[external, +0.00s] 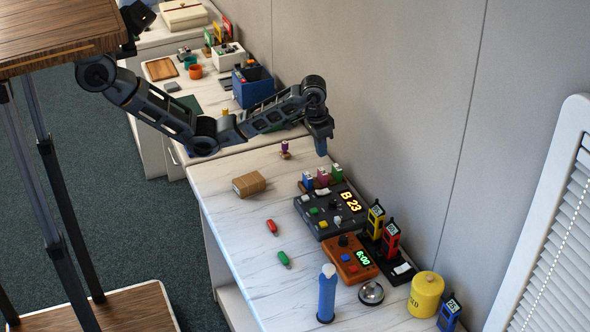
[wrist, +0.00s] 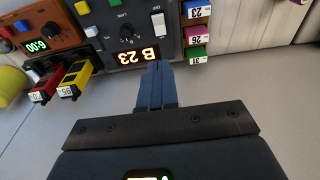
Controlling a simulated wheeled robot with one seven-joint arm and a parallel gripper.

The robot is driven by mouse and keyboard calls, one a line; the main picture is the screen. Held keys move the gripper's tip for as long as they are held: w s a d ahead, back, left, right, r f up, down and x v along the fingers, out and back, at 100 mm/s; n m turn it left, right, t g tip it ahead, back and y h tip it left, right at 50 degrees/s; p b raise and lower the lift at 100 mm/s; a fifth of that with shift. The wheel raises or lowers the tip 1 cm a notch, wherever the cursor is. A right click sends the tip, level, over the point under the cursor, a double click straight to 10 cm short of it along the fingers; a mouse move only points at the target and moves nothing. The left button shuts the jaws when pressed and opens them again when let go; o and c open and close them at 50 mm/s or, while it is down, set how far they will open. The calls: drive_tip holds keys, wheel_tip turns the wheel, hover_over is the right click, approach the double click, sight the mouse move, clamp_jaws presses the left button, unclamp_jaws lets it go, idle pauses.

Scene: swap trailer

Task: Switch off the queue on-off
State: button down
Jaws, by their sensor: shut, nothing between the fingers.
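The dark grey queue console (external: 312,221) lies on the white counter, its lit display (external: 351,201) reading "B 23". In the wrist view the console (wrist: 112,15) appears upside down at the top. A white rocker switch (wrist: 158,24) sits beside its black knob (wrist: 127,32), and another white switch (wrist: 91,31) is near its other edge. My gripper (external: 321,153) is shut and empty, above the counter behind the console. In the wrist view its fingertips (wrist: 158,66) are just below the display, apart from the switches.
An orange console (external: 350,258) reading "6:00" adjoins in front. Yellow and red handsets (external: 391,240) stand to its right. Small coloured blocks with number tags (external: 323,177) line the console's back side. A blue bottle (external: 327,295), bell (external: 371,293) and yellow canister (external: 426,294) stand nearer. The wall is close on the right.

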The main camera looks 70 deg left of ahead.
idle(0.3)
hover_over(325, 191)
drive_tip(key=s, duration=0.2)
wheel_tip(325, 191, down, 12)
drive_tip(key=shift+w+f+b, duration=0.15)
drive_tip(key=shift+f+b, duration=0.05)
drive_tip(key=shift+b, duration=0.1)
drive_tip(key=shift+s+f, duration=0.2)
drive_tip(key=shift+f, duration=0.45)
drive_tip(key=shift+s+f+t+p, duration=0.3)
drive_tip(key=shift+t+p, duration=0.05)
drive_tip(key=shift+t, duration=0.05)
drive_tip(key=shift+w, duration=0.1)
drive_tip(key=shift+w+r, duration=0.15)
drive_tip(key=shift+w, duration=0.65)
